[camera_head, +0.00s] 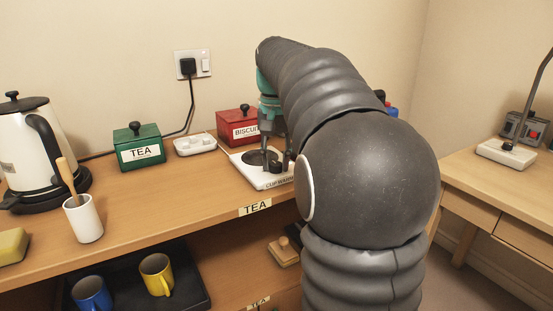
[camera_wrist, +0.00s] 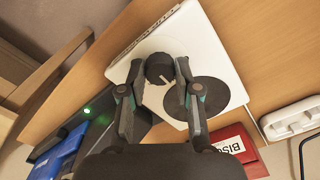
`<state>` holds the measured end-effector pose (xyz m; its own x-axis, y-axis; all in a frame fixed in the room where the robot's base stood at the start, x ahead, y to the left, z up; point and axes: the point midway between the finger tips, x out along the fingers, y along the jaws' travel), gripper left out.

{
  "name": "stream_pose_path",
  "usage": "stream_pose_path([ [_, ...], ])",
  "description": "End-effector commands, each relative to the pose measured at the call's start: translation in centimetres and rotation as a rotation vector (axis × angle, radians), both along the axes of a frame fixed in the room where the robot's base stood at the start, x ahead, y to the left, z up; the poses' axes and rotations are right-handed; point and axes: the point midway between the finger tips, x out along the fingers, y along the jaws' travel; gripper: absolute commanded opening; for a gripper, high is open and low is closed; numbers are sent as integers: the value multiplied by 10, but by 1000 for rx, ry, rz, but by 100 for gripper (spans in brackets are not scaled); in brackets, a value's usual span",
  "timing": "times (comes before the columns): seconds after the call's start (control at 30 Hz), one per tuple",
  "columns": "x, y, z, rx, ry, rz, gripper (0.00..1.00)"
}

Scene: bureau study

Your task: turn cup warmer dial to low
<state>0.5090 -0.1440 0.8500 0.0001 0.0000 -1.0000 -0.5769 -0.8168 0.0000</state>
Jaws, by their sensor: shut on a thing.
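The cup warmer (camera_head: 240,160) is a white slab with a round dark plate and a label on its front edge. It stands on the wooden counter and also shows in the wrist view (camera_wrist: 205,45). Its black dial (camera_wrist: 159,67) sits beside the dark plate (camera_wrist: 212,97), with a white pointer line towards the lower right in the wrist view. My gripper (camera_wrist: 160,72) is shut on the dial, one finger on each side; in the head view my gripper (camera_head: 276,163) is over the warmer. I cannot read any setting marks around the dial.
A red biscuit box (camera_head: 238,125), a white tray (camera_head: 195,145) and a green tea box (camera_head: 138,146) stand behind and left. A kettle (camera_head: 25,145) and a white pot (camera_head: 83,218) are further left. Blue things (camera_wrist: 68,150) lie near my gripper. My arm hides the counter's right end.

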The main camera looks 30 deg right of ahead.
Motion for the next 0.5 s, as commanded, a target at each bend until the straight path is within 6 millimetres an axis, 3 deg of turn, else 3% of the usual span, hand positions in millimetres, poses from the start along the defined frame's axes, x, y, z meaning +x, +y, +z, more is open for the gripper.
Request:
stream_pose_path([
  [0.4,0,0,0,0,0,-6,0],
  [0.43,0,0,0,0,0,-6,37],
  [0.5,0,0,0,0,0,-6,55],
])
